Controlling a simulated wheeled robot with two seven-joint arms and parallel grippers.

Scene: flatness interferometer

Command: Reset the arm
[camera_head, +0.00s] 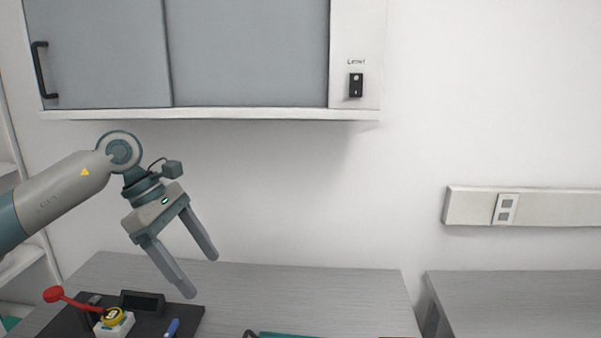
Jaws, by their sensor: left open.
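My left arm comes in from the left, with its left gripper (202,274) hanging over the grey bench (330,296). The two fingers are spread apart and point down and to the right. Nothing is between them. The gripper is above and to the right of a dark mat with small equipment on it, and it appears clear of these things. My right gripper is not in view.
A dark mat (188,328) holds a white and yellow device (114,320) with a red handle (67,298), a black box (142,302) and a blue item (172,328). A wall cabinet (248,55) overhangs the bench. A second bench (515,300) stands right, past a gap.

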